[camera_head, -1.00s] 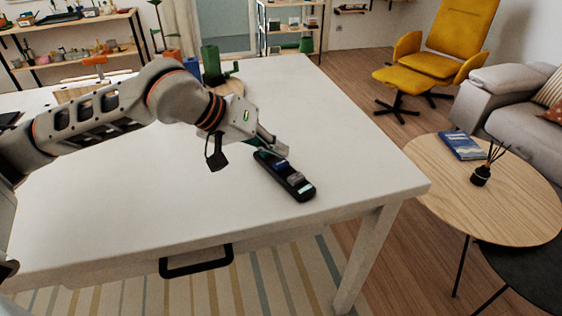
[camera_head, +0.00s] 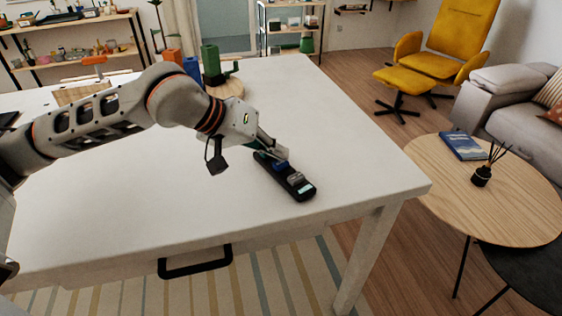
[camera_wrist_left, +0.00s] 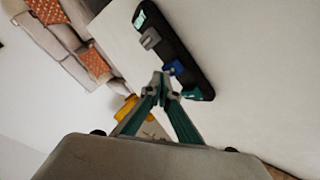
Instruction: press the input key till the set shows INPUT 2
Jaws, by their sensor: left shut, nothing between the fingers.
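A black remote-like device (camera_head: 304,192) lies on the white table (camera_head: 340,152) near its right front part. It has a blue key (camera_head: 281,166), a grey key (camera_head: 295,178) and a pale green patch at its near end; no lettering is readable. In the left wrist view the device (camera_wrist_left: 182,48) also shows a green key (camera_wrist_left: 195,94) beside the blue key (camera_wrist_left: 176,68). My left gripper (camera_head: 279,153) is shut and empty, its tips at the blue key; I cannot tell whether they touch it. No INPUT reading is visible. My right gripper is out of view.
A green pitcher-like object (camera_head: 211,64) on a round wooden board, with blue and orange objects, stands at the table's back. A round wooden side table (camera_head: 520,215) with a blue book (camera_head: 461,146) is at the right. The tabletop around the device is clear.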

